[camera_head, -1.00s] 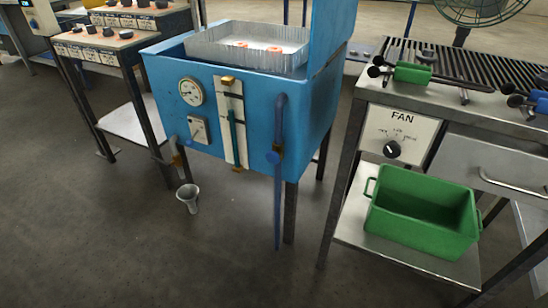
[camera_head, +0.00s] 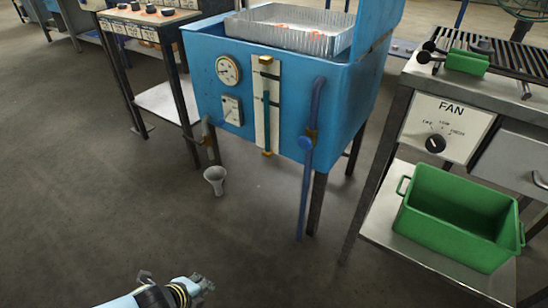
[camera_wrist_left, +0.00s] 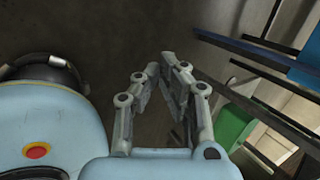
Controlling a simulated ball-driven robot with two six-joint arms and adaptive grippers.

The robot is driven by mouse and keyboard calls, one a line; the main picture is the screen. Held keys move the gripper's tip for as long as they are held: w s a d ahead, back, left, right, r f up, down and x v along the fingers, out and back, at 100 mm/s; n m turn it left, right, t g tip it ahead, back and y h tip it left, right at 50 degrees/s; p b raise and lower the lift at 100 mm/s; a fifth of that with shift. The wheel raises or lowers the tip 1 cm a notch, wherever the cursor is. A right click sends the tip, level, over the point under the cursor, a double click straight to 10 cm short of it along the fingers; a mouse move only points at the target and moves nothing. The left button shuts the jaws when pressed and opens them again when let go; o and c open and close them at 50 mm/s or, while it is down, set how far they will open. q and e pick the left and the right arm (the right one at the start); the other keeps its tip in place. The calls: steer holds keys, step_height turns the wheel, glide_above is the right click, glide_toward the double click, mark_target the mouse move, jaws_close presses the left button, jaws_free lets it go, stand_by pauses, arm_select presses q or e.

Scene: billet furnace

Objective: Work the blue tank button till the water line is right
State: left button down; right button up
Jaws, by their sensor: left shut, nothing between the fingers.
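The blue tank (camera_head: 290,85) stands on dark legs ahead of me. Its front carries a sight gauge (camera_head: 266,105) with a teal column in a narrow tube; the exact level against the dark marks is hard to read. A round blue knob (camera_head: 306,143) sits on the blue pipe at the tank's right front. My left gripper (camera_head: 202,284) is low at the bottom edge, well short of the tank and apart from everything. It shows shut and empty in the left wrist view (camera_wrist_left: 168,75). My right gripper is not in view.
A fan bench with a dial (camera_head: 435,144) and a green bin (camera_head: 450,240) stands at right. A small table (camera_head: 165,100) is at left. The floor before the tank is clear.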

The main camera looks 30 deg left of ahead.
arm_select(q)
steer(key=w+d+r+m+t+b, duration=0.1)
steer(key=w+r+m+t+b, duration=0.4)
steer(key=w+r+m+b, duration=0.4)
steer(key=w+d+r+m+t+h+b, duration=0.1)
steer(key=w+d+r+m+t+b, duration=0.1)
steer(key=w+r+m+t+b, duration=0.4)
steer(key=w+r+m+b, duration=0.4)
steer(key=w+b, duration=0.3)
steer(key=w, duration=0.3)
steer(key=shift+w+d+r+t+h+b, duration=0.2)
steer(key=shift+w+r+t+h+b, duration=0.1)
steer(key=shift+b, duration=0.05)
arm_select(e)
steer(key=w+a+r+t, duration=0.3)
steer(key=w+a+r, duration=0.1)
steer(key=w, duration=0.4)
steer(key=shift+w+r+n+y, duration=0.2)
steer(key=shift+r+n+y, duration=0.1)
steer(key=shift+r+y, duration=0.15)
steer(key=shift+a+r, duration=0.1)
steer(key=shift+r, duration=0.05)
